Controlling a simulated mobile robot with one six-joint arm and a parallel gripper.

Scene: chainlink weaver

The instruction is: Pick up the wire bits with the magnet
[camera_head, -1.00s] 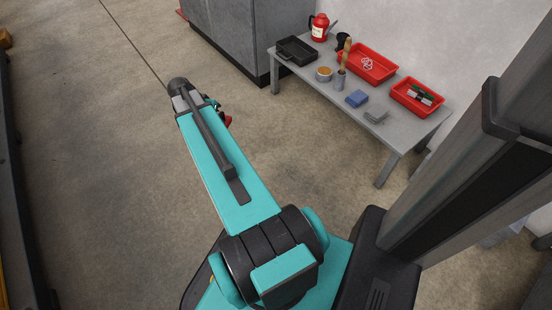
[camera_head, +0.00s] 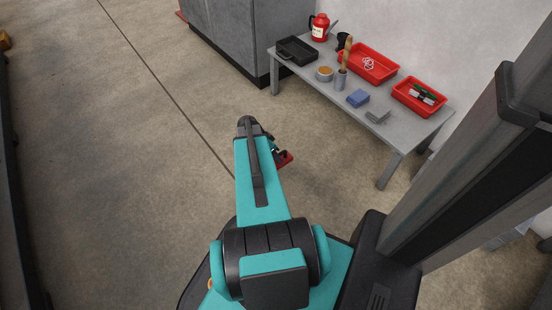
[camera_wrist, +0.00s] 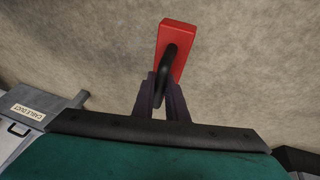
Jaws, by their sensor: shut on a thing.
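My gripper (camera_wrist: 163,98) is shut on the black handle of a red block-shaped magnet (camera_wrist: 176,38) in the wrist view. The magnet is held clear over bare floor. In the head view, the magnet (camera_head: 285,159) shows as a small red piece at the end of my arm, left of the table, with my gripper partly hidden by the arm. I cannot make out any wire bits on the floor or on the magnet in these views.
A grey table (camera_head: 393,132) stands at the right, holding a black tray (camera_head: 296,50), a red tray (camera_head: 370,67), a smaller red tray (camera_head: 418,97), a red can (camera_head: 319,27) and a blue block (camera_head: 357,98). A grey cabinet (camera_head: 235,38) stands behind. The floor at left is open.

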